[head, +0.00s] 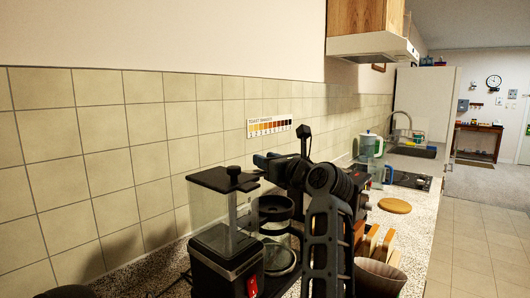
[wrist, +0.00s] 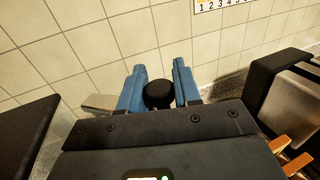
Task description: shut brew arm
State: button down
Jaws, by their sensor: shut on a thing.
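The coffee maker (head: 227,238) stands on the counter at the lower middle of the head view, with a black top, a clear tank and a red switch. A glass jug (head: 279,257) stands at its right side. My gripper (wrist: 159,70) has its two blue fingers closed around a black rounded knob (wrist: 159,95) in the wrist view. The knob seems to be the end of the brew arm; the rest of it is hidden behind my gripper body.
A black and steel appliance (wrist: 290,95) stands to the right in the wrist view, with wooden pieces near it. The tiled wall (head: 130,135) is close behind.

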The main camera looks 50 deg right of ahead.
jog(key=shift+f, duration=0.1)
jog(key=c, duration=0.9)
grip_release()
jog(key=shift+o, duration=0.2)
jog(key=shift+s+a, duration=0.1)
jog(key=shift+s, duration=0.05)
jog(key=v, duration=0.7)
jog(key=shift+s+p, duration=0.3)
jog(key=shift+p, duration=0.1)
jog(key=shift+a, duration=0.1)
